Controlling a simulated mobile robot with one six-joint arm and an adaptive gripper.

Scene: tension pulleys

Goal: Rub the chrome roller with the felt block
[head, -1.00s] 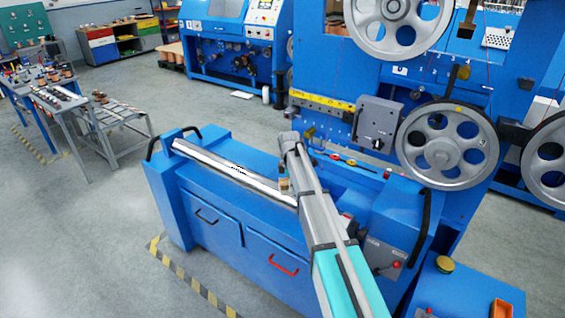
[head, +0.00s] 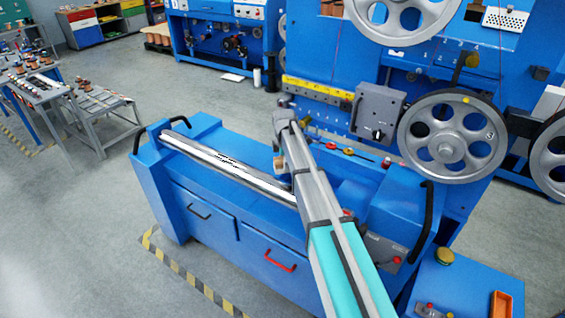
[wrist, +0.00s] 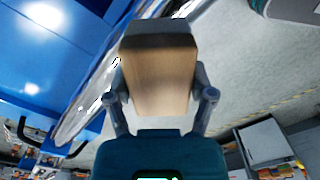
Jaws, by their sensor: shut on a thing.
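The chrome roller (head: 196,152) lies along the top of a blue bench, with dark marks near the middle of its visible length. My arm covers its right end in the head view. In the wrist view the roller (wrist: 88,105) runs diagonally on the left, shiny with dark streaks. My gripper (wrist: 161,85) is shut on the felt block (wrist: 158,78), a wooden block with a dark grey layer at its far end. In the head view the small tan block (head: 279,163) shows beside my arm, near the roller's right part. Contact with the roller cannot be told.
Black handles (head: 174,122) rise at the bench's ends. A grey control box (head: 378,111) and a large spoked pulley (head: 452,146) stand behind and to the right. Small knobs line the rail behind the roller. Floor at left front is open, beyond a striped line.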

